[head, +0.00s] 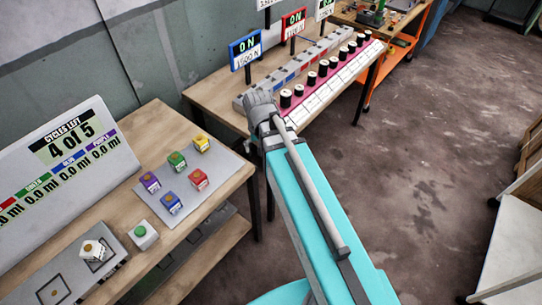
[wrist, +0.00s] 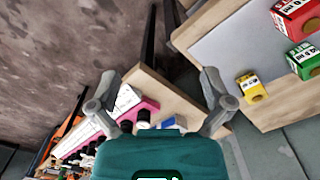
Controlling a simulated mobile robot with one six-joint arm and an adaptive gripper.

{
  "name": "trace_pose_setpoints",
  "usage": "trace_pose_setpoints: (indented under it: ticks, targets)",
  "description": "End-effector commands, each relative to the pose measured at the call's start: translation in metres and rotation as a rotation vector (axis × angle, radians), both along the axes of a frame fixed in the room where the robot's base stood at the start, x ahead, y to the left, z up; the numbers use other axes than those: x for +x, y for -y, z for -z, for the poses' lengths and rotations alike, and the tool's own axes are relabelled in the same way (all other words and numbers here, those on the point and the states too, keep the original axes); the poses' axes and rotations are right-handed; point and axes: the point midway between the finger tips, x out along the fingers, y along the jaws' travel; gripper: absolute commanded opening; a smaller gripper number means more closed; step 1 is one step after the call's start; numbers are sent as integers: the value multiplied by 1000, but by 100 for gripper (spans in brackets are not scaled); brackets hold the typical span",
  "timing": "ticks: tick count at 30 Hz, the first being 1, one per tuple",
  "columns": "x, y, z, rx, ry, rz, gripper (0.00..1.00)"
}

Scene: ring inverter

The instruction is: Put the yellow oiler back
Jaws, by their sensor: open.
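The yellow oiler (head: 202,143) stands on a grey mat (head: 221,177) on the near wooden table, at the mat's far corner. Green (head: 177,160), red (head: 199,179), purple (head: 150,182) and blue (head: 170,203) oilers stand on the same mat. In the wrist view the yellow oiler (wrist: 252,88) is right of my gripper (wrist: 158,76), apart from it. The red and green oilers show beyond it. My gripper is open with nothing between its fingers.
A white oiler (head: 93,250) stands on a grey plate (head: 52,290) with square outlines. A green button box (head: 144,234) is beside it. A display (head: 62,170) reads "4 of 5". A second table holds a row of dark spools (head: 323,68).

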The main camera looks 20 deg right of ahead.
Motion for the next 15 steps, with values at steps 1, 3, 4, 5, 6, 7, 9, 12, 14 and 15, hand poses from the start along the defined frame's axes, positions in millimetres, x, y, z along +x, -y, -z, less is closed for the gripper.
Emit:
trace_pose_setpoints:
  ticks: [1,3,4,5,6,7,9,12,14,15]
  targets:
    - [-19,8,0,0,0,-35,100]
    - [-31,15,0,0,0,-84,100]
    - [-35,17,0,0,0,-102,100]
    - [-38,19,0,0,0,-117,100]
    - [-41,21,0,0,0,-131,100]
    - [-43,22,0,0,0,-141,100]
    - [-44,23,0,0,0,-152,100]
    - [-44,24,0,0,0,-158,100]
    - [-44,24,0,0,0,-157,100]
    - [-44,23,0,0,0,-157,100]
